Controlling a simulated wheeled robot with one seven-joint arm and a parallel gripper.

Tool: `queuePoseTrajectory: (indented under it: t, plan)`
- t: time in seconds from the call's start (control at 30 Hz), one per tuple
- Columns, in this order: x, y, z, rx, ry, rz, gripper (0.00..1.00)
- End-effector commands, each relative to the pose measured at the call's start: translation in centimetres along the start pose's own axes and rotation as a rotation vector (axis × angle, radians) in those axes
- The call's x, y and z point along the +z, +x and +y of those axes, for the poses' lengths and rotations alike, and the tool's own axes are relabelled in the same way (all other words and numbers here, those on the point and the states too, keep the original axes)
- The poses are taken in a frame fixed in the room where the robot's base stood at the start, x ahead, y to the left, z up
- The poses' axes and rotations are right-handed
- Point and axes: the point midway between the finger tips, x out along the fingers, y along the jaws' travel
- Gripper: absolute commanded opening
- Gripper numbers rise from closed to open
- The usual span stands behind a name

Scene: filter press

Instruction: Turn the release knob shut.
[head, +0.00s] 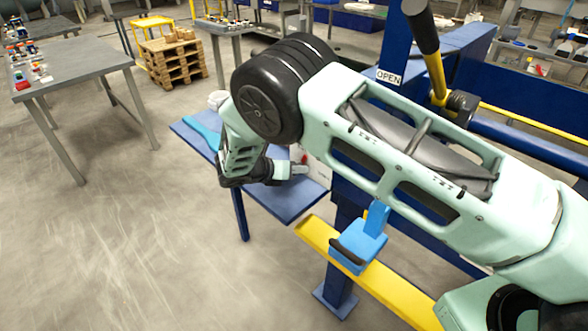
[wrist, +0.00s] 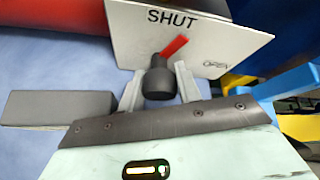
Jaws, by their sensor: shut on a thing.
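The release knob (wrist: 158,86) is dark and round, in front of a white plate (wrist: 215,38) marked SHUT at the top and OPEN at the right. Its red pointer (wrist: 175,46) slants up and right, between the two words. My gripper (wrist: 158,88) has a grey finger on each side of the knob and is shut on it. In the head view my gripper (head: 298,170) is over the blue table (head: 285,208), against the white plate (head: 322,170). The knob is hidden there by my arm and fingers.
A dark grey block (wrist: 60,108) and a red cylinder (wrist: 50,14) lie left of the plate in the wrist view. A yellow beam (head: 375,277) with a blue block (head: 357,245) stands front right. A black-handled lever (head: 428,45) rises behind my arm.

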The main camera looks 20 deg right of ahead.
Motion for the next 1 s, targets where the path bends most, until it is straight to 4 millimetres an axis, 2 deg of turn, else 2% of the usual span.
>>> queuePoseTrajectory:
  t: [0.37,0.4,0.47,0.77,0.87,1.0]
  plan:
    - [0.1,-0.1,0.1,0.003,-0.002,-0.001,0.11]
    - [0.1,-0.1,0.1,0.004,-0.002,-0.001,0.42]
    - [0.1,-0.1,0.1,0.003,-0.002,-0.001,0.55]
    - [0.0,-0.2,0.1,0.001,-0.002,0.000,0.55]
    - [0.0,-0.8,0.1,0.003,-0.001,0.000,0.55]
    - [-0.1,-3.1,0.2,0.005,-0.001,-0.001,0.55]
